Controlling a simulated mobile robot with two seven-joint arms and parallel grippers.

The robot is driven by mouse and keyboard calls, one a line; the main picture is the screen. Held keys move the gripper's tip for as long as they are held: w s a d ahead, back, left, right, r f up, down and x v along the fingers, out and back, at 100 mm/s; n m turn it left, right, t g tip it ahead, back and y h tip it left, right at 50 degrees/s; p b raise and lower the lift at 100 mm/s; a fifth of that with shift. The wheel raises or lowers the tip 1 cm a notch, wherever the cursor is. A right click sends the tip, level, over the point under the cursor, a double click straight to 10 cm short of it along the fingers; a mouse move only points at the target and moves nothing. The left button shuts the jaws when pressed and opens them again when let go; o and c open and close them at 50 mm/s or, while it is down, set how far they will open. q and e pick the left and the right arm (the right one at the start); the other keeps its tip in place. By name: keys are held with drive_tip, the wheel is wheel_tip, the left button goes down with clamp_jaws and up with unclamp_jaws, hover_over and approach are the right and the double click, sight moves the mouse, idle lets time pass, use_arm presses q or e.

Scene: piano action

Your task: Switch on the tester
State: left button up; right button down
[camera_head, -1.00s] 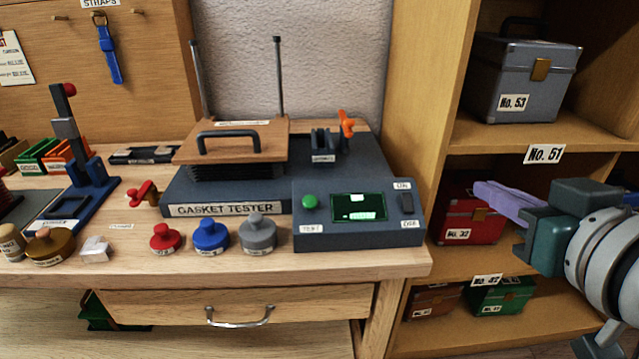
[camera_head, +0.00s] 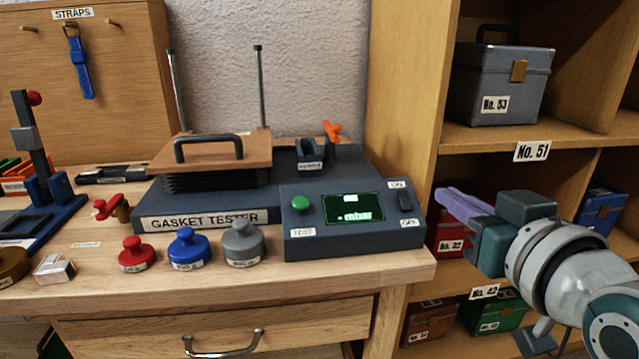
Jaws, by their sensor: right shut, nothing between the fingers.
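The gasket tester (camera_head: 205,220) stands on the wooden bench, a dark grey base with a brown lid plate and handle. Its control box (camera_head: 300,243) carries a green button (camera_head: 300,203) labelled TEST, a lit green display (camera_head: 352,208) reading mbar, and a black rocker switch (camera_head: 405,201) at the right with a label above and below it. My right gripper (camera_head: 452,200), with purple fingers, is shut and empty, to the right of the switch and apart from the box, in front of the shelf. My left gripper is not in view.
Red (camera_head: 137,255), blue (camera_head: 189,250) and grey (camera_head: 243,245) weights stand in front of the tester. An orange clamp lever (camera_head: 332,131) rises behind the box. The shelf (camera_head: 560,140) at right holds several labelled boxes, including grey No. 53 (camera_head: 495,85).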

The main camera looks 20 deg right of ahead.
drive_tip(key=b, duration=0.2)
hover_over(405, 201)
drive_tip(key=s, duration=0.4)
drive_tip(key=f, duration=0.2)
drive_tip(key=shift+w+a+f+b, duration=0.15)
drive_tip(key=shift+w+f+b, duration=0.45)
drive_tip(key=shift+w+f, duration=0.55)
drive_tip(key=shift+f, duration=0.15)
